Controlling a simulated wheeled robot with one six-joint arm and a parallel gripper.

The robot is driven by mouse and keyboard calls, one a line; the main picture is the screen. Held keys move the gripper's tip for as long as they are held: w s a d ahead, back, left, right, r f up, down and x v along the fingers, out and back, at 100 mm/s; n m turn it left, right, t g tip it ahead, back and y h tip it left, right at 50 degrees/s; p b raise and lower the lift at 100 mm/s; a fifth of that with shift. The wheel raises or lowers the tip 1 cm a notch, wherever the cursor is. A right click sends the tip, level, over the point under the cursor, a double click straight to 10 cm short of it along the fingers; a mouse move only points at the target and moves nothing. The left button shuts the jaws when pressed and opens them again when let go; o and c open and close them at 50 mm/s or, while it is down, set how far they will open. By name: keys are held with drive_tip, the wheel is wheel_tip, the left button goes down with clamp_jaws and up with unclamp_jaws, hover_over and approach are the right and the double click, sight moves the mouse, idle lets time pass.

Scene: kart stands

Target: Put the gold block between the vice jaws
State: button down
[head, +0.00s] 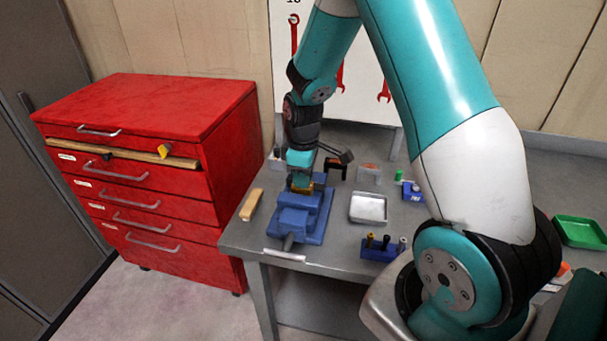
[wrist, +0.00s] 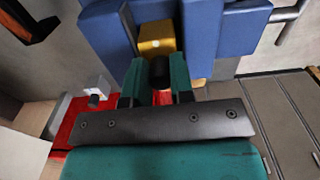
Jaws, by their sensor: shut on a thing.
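The blue vice (head: 298,218) stands on the grey workbench, and its blue body also fills the top of the wrist view (wrist: 110,38). My gripper (head: 300,178) points down over the rear part of the vice and is shut on the gold block (head: 302,189). In the wrist view, the gold block (wrist: 157,36) shows beyond the teal fingers of my gripper (wrist: 156,72), with blue vice parts to its left and right. The fingers and vice hide its lower part, so I cannot tell whether it rests on the vice or touches a jaw.
A wooden-handled item (head: 251,204) lies left of the vice. A silver tray (head: 368,208) and a blue holder (head: 380,248) with several pegs stand to its right. A red drawer cabinet (head: 150,160) is at the left. A green tray (head: 579,232) lies far right.

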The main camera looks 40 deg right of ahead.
drive_tip(key=c, duration=0.7)
unclamp_jaws()
drive_tip(key=shift+f, duration=0.1)
drive_tip(key=shift+r, duration=0.3)
wheel_tip(320, 180, up, 11)
drive_tip(key=b, duration=0.2)
drive_tip(key=s+a+r+y, duration=0.1)
drive_tip(key=s+a+r, duration=0.1)
drive_tip(key=s+a, duration=0.3)
drive_tip(key=s+a+r+y, duration=0.1)
drive_tip(key=s+a+r, duration=0.15)
drive_tip(key=a, duration=0.45)
drive_tip(key=s+a+r+y, duration=0.2)
drive_tip(key=s+a, duration=0.8)
drive_tip(key=s, duration=0.4)
drive_tip(key=shift+s+a+m, duration=0.2)
drive_tip(key=shift+s+m, duration=0.1)
drive_tip(key=shift+s, duration=0.1)
